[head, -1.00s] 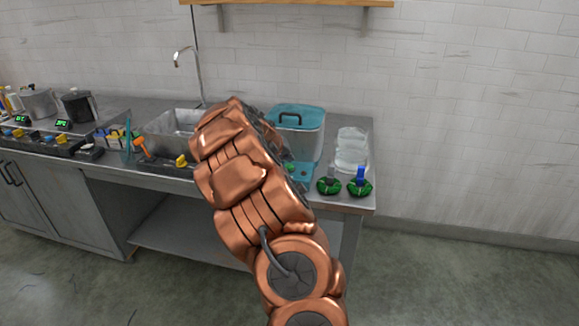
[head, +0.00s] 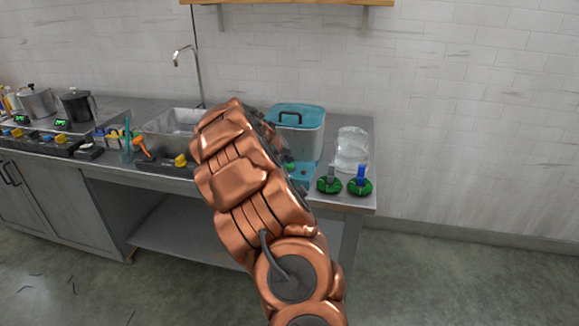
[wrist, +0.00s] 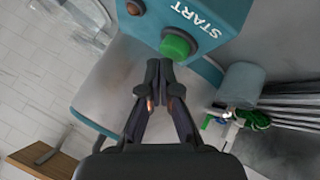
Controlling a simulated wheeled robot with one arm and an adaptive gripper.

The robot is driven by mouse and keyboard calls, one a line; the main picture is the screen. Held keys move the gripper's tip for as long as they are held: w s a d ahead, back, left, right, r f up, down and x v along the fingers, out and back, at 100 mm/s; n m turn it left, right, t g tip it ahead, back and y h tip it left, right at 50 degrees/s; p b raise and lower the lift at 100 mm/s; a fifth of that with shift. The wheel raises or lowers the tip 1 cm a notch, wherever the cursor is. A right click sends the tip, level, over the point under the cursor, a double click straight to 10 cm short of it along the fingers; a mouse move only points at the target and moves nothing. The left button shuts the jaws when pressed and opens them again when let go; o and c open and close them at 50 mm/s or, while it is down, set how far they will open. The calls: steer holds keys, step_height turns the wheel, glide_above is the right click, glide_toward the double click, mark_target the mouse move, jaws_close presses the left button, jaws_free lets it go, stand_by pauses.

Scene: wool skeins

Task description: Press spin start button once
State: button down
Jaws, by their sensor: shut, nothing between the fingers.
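The green start button (wrist: 176,45) sits on a teal panel (wrist: 222,12) marked START in the wrist view. My gripper (wrist: 160,68) is shut and empty, its fingertips close beside the button; I cannot tell whether they touch it. In the head view the spinner is a clear-walled tub (head: 300,140) with a teal lid (head: 297,118) and a teal base at the right end of the counter. My arm hides my gripper and much of the base front there.
Green round pieces with a grey post (head: 329,184) and a blue post (head: 360,185) stand near the counter's front right corner. A sink (head: 172,128) and tap are left of my arm.

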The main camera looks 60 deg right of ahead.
mark_target(288, 165)
steer(key=shift+f+b, duration=0.6)
stand_by(0.8)
steer(key=shift+r, duration=1)
steer(key=shift+r+p, duration=0.8)
steer(key=shift+r, duration=1.75)
